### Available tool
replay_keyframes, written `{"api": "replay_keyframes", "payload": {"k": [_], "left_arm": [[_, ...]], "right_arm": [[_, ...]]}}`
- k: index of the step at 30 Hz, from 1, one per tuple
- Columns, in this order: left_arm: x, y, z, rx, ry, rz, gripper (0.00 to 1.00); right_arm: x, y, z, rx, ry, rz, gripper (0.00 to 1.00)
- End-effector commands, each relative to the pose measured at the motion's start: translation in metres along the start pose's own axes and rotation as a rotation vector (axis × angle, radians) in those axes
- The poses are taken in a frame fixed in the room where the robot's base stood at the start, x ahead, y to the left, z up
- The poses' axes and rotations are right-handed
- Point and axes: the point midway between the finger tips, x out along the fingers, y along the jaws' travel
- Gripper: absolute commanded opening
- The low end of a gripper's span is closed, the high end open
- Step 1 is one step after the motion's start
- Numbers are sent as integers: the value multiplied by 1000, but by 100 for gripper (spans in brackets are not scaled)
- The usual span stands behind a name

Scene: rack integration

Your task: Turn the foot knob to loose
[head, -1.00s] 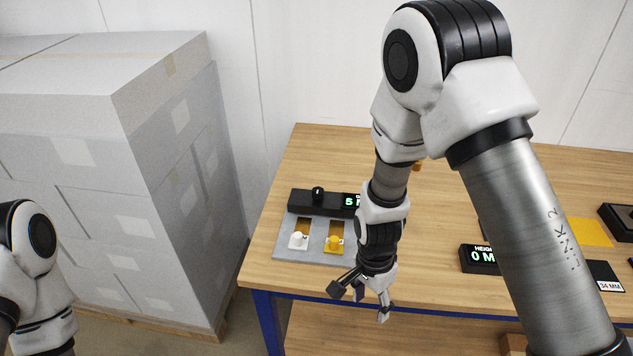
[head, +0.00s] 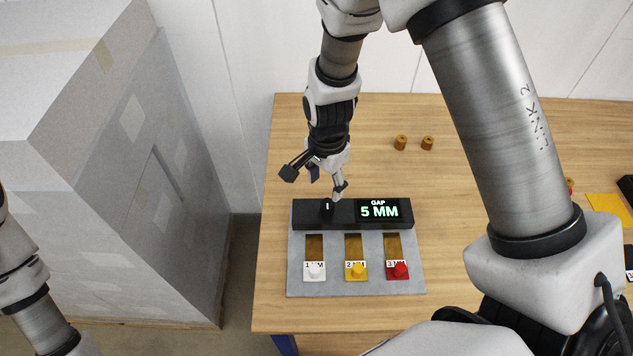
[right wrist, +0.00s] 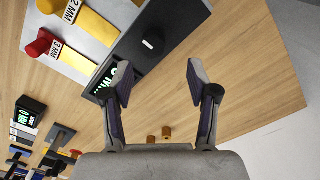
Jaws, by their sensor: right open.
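A black knob (head: 327,207) with a white mark stands on the left part of a black bar (head: 310,222), beside a display reading "GAP 5 MM" (head: 380,211). The knob also shows in the right wrist view (right wrist: 153,42), beyond the fingertips. My right gripper (head: 315,181) is open and empty, just behind the bar and above the table. One finger comes close to the knob in the head view; I cannot tell whether they touch. I see no label reading "loose" by the knob. Only my left arm shows at the left edge; its gripper is out of view.
A grey plate (head: 355,288) in front of the bar carries white (head: 315,270), yellow (head: 357,271) and red (head: 398,270) knobbed pieces. Two small brown cylinders (head: 401,142) stand farther back on the wooden table (head: 450,180). Wrapped boxes (head: 110,200) are stacked at left.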

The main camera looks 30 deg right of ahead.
Motion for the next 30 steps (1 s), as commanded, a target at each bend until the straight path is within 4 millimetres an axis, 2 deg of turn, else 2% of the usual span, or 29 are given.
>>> {"api": "replay_keyframes", "payload": {"k": [9, 12, 18, 19, 21, 24, 30], "left_arm": [[-12, 0, 0, 0, -1, 0, 40], [-13, 0, 0, 0, -1, 0, 40], [-12, 0, 0, 0, 0, 0, 40], [-12, 0, 0, 0, 0, 0, 40], [-12, 0, 0, 0, -1, 0, 40], [-12, 0, 0, 0, -1, 0, 40], [-12, 0, 0, 0, 0, 0, 40]], "right_arm": [[56, 1, 0, 1, -2, 3, 59], [64, 0, 0, 0, 0, 1, 59], [65, 0, 0, 0, 0, 0, 59], [65, 0, 0, 0, 0, 0, 56], [65, 0, 0, 0, 0, 0, 31], [65, 1, 0, 0, 0, 1, 0], [66, 1, 0, -2, -1, 2, 0]]}}
